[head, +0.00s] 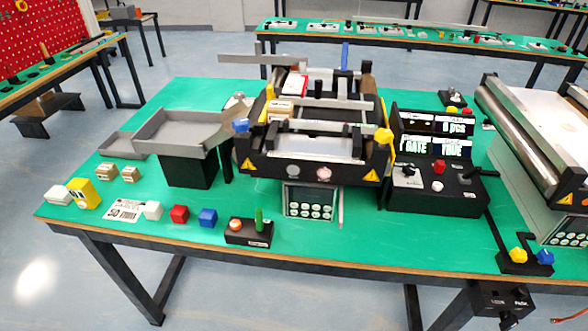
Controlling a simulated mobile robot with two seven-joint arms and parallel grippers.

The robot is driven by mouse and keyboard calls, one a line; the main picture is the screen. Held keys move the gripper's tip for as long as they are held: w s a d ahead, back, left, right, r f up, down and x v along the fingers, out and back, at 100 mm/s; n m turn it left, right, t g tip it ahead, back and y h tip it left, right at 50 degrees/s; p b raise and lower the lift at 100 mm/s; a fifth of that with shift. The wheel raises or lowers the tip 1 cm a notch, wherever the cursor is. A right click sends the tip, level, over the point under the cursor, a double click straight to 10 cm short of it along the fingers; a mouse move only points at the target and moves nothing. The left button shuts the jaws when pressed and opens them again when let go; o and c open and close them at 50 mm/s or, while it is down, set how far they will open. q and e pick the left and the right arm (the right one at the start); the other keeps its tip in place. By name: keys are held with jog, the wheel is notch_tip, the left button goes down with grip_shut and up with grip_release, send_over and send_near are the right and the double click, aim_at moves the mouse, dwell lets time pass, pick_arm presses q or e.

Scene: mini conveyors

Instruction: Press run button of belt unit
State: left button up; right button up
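The belt unit (312,146) stands in the middle of the green table, with a dark front frame. Two round buttons sit on that frame: a grey one (292,170) and a pale, lighter one (323,173). A keypad panel (309,203) with several pale round keys is below them. A black control box (437,190) to the right has a lit display, a red knob and a lever. Labels are too small to tell which button is the run button. Neither of my grippers is in view.
A grey tray chute (172,128) stands left of the belt unit. A small black box (248,238) has an orange button and green stick. A roller conveyor (530,130) stands at right.

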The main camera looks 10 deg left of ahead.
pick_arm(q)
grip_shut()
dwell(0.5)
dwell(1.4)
